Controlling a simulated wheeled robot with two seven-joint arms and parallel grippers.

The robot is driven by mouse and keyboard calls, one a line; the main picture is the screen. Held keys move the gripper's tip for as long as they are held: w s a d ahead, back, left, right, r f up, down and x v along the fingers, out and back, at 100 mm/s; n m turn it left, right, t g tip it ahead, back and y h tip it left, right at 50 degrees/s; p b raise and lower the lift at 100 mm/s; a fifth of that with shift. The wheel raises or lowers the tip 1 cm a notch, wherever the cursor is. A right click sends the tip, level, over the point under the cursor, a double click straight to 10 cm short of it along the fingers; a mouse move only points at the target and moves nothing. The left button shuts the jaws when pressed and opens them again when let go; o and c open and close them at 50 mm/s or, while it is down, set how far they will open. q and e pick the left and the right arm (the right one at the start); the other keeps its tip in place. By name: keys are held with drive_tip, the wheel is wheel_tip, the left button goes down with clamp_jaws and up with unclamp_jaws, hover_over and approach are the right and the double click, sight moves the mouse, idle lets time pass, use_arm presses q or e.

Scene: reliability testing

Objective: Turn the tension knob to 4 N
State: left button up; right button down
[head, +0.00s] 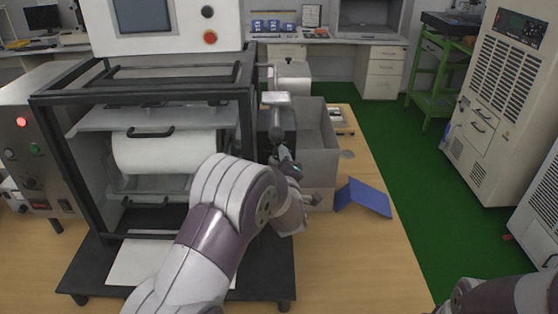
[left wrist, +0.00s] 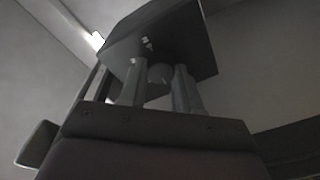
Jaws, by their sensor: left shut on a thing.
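The machine (head: 150,120) with a black frame and a white roller stands on the table. My left arm reaches across its front, and my left gripper (head: 278,140) is at its right side, below a small pale block (head: 276,98). In the left wrist view, the fingers of the left gripper (left wrist: 160,88) are on both sides of a small rounded grey part, likely the tension knob (left wrist: 160,73), under a dark box (left wrist: 165,38). The gripper is shut on it. The knob's scale cannot be read, and the knob is hidden in the head view. My right gripper is outside the views.
A grey open box (head: 318,150) stands close to the right of my left gripper. A blue folded sheet (head: 363,197) lies on the wooden table (head: 360,250). The table's front right is clear. A control box (head: 35,140) with lit buttons stands at the left.

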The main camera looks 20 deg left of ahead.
use_arm(q)
drive_tip(key=m, duration=0.1)
drive_tip(key=m+b, duration=0.1)
drive_tip(key=shift+f+m, duration=0.2)
drive_tip(key=shift+m, duration=0.1)
drive_tip(key=m+b, duration=0.1)
drive_tip(key=m, duration=0.1)
drive_tip(key=shift+m, duration=0.4)
drive_tip(key=m+h, duration=0.1)
drive_tip(key=m, duration=0.8)
drive_tip(key=m+t, duration=0.1)
drive_tip(key=m, duration=0.8)
drive_tip(key=shift+m+h, duration=0.3)
drive_tip(key=shift+h, duration=0.1)
drive_tip(key=o, duration=1.1)
drive_tip(key=shift+m, duration=0.3)
drive_tip(key=shift+c, duration=0.2)
